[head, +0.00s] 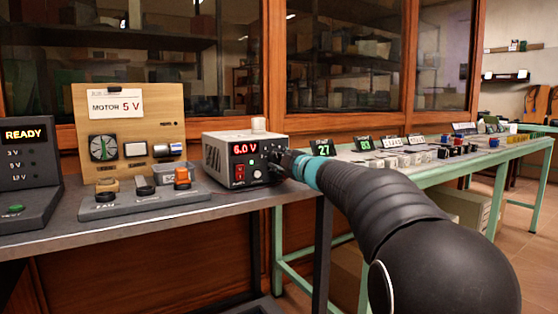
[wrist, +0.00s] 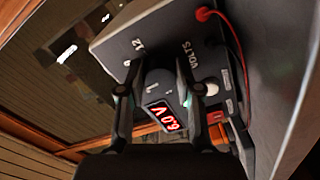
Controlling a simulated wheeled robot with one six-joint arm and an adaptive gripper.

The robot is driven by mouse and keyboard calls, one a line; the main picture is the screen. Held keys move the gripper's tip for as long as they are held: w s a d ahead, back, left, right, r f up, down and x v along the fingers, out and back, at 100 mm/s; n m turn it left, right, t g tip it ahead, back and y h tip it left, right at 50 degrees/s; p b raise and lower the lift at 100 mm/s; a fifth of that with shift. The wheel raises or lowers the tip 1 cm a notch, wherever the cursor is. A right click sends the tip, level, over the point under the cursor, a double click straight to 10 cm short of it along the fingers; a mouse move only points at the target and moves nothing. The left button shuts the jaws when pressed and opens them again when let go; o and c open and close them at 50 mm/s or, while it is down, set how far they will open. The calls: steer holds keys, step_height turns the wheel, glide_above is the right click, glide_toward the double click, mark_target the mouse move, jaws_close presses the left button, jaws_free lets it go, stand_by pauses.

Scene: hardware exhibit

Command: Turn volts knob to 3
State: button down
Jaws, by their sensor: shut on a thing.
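The power supply (head: 217,152) is a grey box with a dark front on the bench, and its red display (head: 245,148) reads 6.0 V. My gripper (head: 281,163) reaches the right side of that front and hides the knob in the head view. In the wrist view, the two fingers of my gripper (wrist: 160,88) stand on either side of the dark volts knob (wrist: 157,78), shut on it. The label VOLTS and a 12 mark show beside it. The display (wrist: 165,117) also reads 6.0 V there. The knob's pointer is hard to make out.
Left of the supply stand a wooden motor board (head: 130,110), a grey switch base (head: 150,200) and a READY panel (head: 28,165). Red and black leads (wrist: 225,30) plug into the supply. A green table (head: 460,165) with small exhibits stands at right.

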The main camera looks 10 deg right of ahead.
steer(key=n, duration=0.4)
steer(key=shift+n+b, duration=0.3)
steer(key=shift+b, duration=0.05)
steer(key=n+b, duration=0.1)
steer(key=n, duration=0.2)
steer(key=shift+n, duration=0.3)
steer(key=n+b, duration=0.1)
steer(key=n, duration=0.2)
steer(key=shift+r, duration=0.1)
steer(key=shift+r+n, duration=0.1)
steer(key=shift+n, duration=1.8)
steer(key=c, duration=0.8)
jaws_free()
